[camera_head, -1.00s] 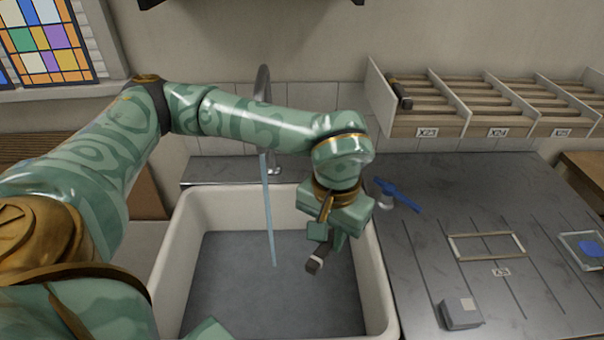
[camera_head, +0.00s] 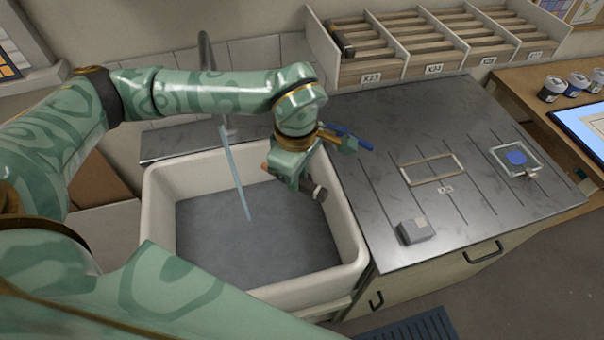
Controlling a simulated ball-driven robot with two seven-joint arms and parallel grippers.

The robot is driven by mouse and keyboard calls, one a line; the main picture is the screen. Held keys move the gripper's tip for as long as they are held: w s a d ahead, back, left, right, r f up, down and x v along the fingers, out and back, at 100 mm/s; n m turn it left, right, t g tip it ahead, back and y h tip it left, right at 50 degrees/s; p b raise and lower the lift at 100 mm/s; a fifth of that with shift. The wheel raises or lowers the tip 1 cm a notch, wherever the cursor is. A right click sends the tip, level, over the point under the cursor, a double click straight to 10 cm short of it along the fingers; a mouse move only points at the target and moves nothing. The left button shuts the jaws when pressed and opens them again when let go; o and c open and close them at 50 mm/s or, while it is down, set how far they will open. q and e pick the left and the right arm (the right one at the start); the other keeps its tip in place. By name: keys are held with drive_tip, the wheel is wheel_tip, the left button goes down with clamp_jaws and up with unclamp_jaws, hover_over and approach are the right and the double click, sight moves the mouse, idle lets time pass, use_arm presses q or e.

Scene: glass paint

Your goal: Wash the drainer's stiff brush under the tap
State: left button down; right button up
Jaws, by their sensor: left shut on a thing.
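My left gripper (camera_head: 296,184) is shut on the stiff brush (camera_head: 320,193), whose dark end with a pale band sticks out to the lower right. The jaws hide most of the brush. It is held over the sink basin (camera_head: 158,215), near its right wall. The tap (camera_head: 207,75) stands behind the basin, partly hidden by my left arm. A thin stream of water (camera_head: 236,175) falls from it into the basin. The brush is to the right of the stream and looks apart from it. My right gripper is not in view.
A blue tool (camera_head: 350,138) lies on the worktop (camera_head: 410,125) just right of the basin. A grey block (camera_head: 415,231), a small frame (camera_head: 433,169) and a glass piece with blue paint (camera_head: 516,159) lie further right. A labelled rack (camera_head: 430,50) stands behind.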

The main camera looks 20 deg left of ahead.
use_arm(q)
drive_tip(key=w+a+f+b, duration=0.1)
drive_tip(key=a, duration=0.5)
drive_tip(key=w+a+f+b, duration=0.1)
drive_tip(key=w+a, duration=0.1)
drive_tip(key=a, duration=0.4)
drive_tip(key=shift+w+f, duration=0.15)
drive_tip(key=shift+f, duration=0.1)
drive_tip(key=shift+w, duration=0.2)
drive_tip(key=shift+w+d, duration=0.1)
drive_tip(key=shift+w, duration=0.3)
drive_tip(key=shift+s, duration=0.1)
drive_tip(key=shift+s+p, duration=0.5)
drive_tip(key=shift+s, duration=0.05)
drive_tip(key=shift+w, duration=0.15)
drive_tip(key=shift+w, duration=0.5)
drive_tip(key=shift+s, duration=0.1)
